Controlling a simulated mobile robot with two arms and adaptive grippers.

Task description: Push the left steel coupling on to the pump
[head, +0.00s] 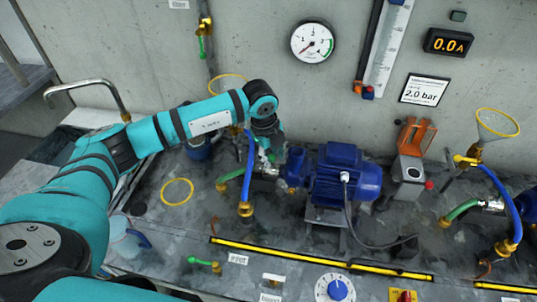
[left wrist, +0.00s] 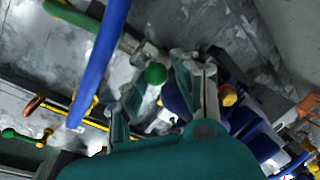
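The left steel coupling (head: 264,172) sits at the end of a short green hose (head: 232,174), just left of the blue pump (head: 345,175). My left gripper (head: 269,152) reaches down from above at the coupling and partly hides it. The steel coupling (left wrist: 132,43) shows beyond the fingertips, in line with the green hose. I cannot tell whether the fingers touch it, or whether the coupling is seated on the pump. My right gripper is not in view.
A blue hose (head: 249,160) rises close beside the gripper. A yellow ring (head: 177,192) lies on the bench to the left. An orange-topped grey device (head: 411,165) stands right of the pump. A second green hose with a coupling (head: 490,206) is far right.

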